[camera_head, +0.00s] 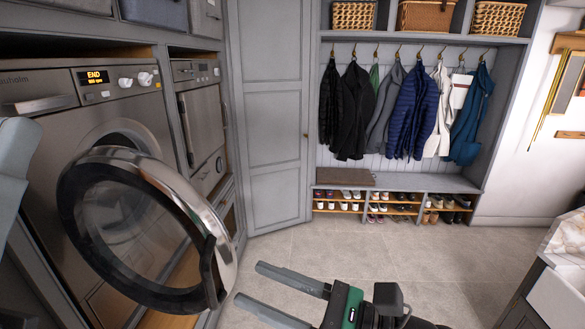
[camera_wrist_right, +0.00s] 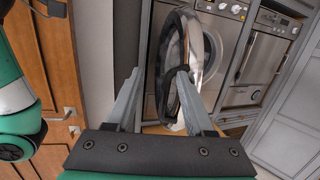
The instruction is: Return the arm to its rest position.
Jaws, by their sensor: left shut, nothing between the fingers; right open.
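My right gripper (camera_head: 248,283) points left at the lower middle of the head view. Its grey fingers are apart, with nothing held. In the right wrist view the gripper (camera_wrist_right: 159,73) shows both fingers spread, with the washer door behind the tips. A grey part of my left gripper (camera_head: 14,155) shows at the left edge of the head view, shut and empty; most of it is out of frame. The round washer door (camera_head: 228,258) stands swung open, just left of my right fingertips. It also shows in the wrist view (camera_wrist_right: 196,45).
The washer (camera_head: 45,130) with an "END" display and a second machine (camera_head: 200,115) line the left. A bench (camera_head: 420,181) with coats and shoes stands at the back. A counter (camera_head: 548,310) is at lower right. The tiled floor (camera_head: 340,245) between is clear.

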